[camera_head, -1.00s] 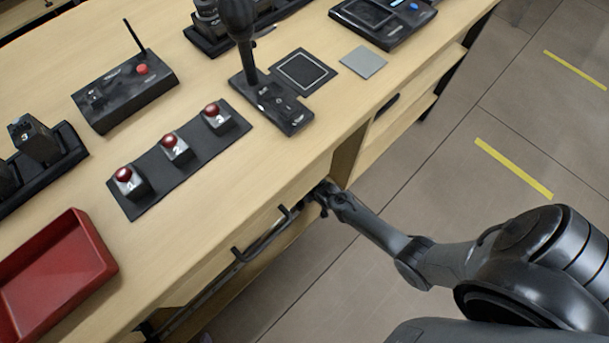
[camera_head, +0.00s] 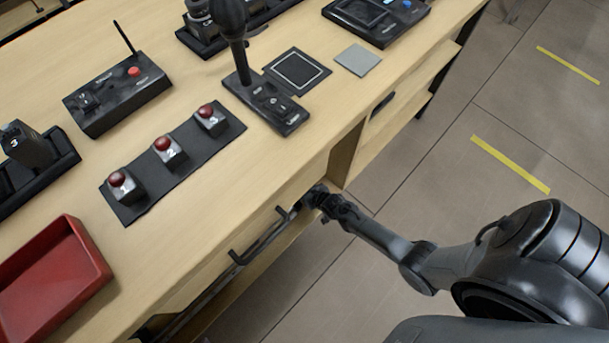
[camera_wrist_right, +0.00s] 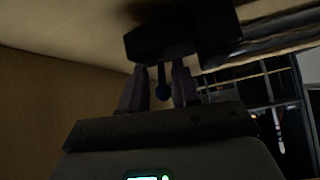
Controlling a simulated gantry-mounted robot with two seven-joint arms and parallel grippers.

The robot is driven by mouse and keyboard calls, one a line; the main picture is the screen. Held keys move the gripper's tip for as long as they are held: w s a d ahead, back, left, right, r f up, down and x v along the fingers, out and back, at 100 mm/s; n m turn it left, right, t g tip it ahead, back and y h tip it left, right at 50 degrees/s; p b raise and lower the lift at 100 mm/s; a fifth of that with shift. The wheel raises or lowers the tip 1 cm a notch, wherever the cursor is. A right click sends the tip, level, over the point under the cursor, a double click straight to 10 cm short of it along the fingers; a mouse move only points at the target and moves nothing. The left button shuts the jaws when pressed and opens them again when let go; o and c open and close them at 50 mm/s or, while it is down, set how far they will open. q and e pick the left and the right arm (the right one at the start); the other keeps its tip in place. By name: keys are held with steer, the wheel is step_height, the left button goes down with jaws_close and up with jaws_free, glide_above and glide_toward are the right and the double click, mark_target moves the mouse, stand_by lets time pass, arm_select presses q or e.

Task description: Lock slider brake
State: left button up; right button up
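My right gripper (camera_head: 312,197) is at the front of the bench, just below the tabletop edge and by the right end of a dark bar handle. In the right wrist view its two fingers (camera_wrist_right: 163,88) stand apart. The lever hangs from a dark block (camera_wrist_right: 180,38) under the wooden top; this looks like the slider brake. In the head view the lever is hidden. The wrist view is dim. My left gripper is out of view.
A dark bar handle (camera_head: 262,238) runs along the bench front. On the top are a red tray (camera_head: 84,262), a mat with three red buttons (camera_head: 190,140), a joystick panel (camera_head: 285,115) and a control box (camera_head: 112,98). The floor (camera_head: 430,150) right of the bench is clear.

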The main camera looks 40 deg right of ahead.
steer(key=shift+o, duration=0.4)
steer(key=shift+r, duration=0.1)
steer(key=shift+r, duration=0.1)
steer(key=shift+r, duration=0.2)
steer(key=p+v, duration=0.7)
steer(key=v, duration=0.3)
steer(key=shift+s, duration=0.4)
steer(key=shift+f, duration=0.1)
